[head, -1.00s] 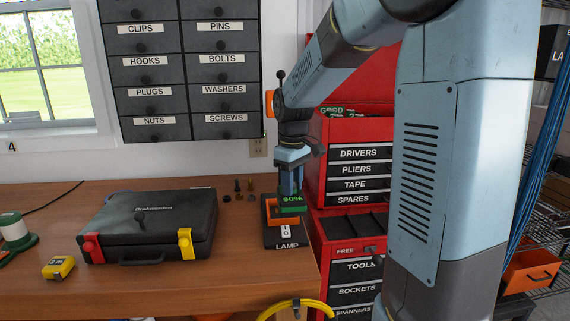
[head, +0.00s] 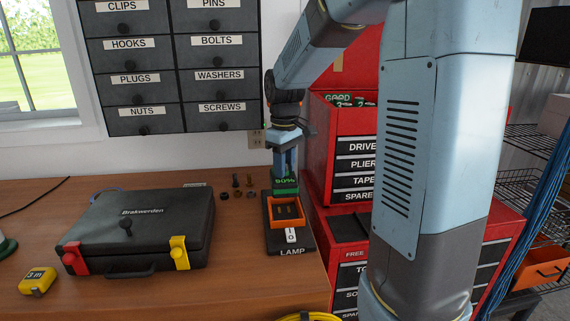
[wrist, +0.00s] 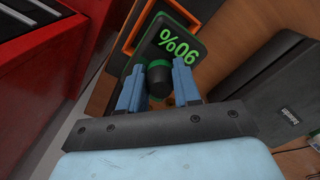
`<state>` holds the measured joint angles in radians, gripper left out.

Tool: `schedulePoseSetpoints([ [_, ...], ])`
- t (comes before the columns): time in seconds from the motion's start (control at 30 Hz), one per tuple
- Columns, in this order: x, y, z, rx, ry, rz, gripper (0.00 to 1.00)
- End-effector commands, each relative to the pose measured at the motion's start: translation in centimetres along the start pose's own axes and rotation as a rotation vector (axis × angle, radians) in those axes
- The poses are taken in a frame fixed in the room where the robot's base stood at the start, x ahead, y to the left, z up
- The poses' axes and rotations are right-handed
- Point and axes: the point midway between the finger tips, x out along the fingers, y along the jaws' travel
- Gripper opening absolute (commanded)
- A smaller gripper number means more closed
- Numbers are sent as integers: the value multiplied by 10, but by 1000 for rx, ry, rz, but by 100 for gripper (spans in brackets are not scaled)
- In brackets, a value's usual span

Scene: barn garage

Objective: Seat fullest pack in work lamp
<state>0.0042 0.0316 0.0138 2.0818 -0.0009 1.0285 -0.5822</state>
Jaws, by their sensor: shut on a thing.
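My gripper (head: 285,168) is shut on the knob of a black-and-green battery pack (head: 286,186) that reads 90%. The wrist view shows the pack (wrist: 178,40) with its dark round knob between my blue fingers (wrist: 159,76). The work lamp (head: 300,243), labelled LAMP, is a black base on the bench's right end, with an open orange frame (head: 271,213) and small contacts inside. The pack is at the frame's far edge, out of its opening. Whether it touches the frame cannot be told. Part of the orange frame (wrist: 128,35) also shows beside the pack in the wrist view.
A black case (head: 130,230) and a yellow tape measure (head: 37,281) lie to the left on the bench (head: 200,290). Small hardware (head: 237,188) lies behind the lamp. A red tool chest (head: 320,150) stands close on the right.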

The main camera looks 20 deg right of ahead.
Motion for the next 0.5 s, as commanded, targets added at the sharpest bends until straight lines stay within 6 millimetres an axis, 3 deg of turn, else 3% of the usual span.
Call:
schedulePoseSetpoints([
  [0.3,1,2,1,5,0,0,0],
  [0.5,12,2,2,5,-1,-1,0],
])
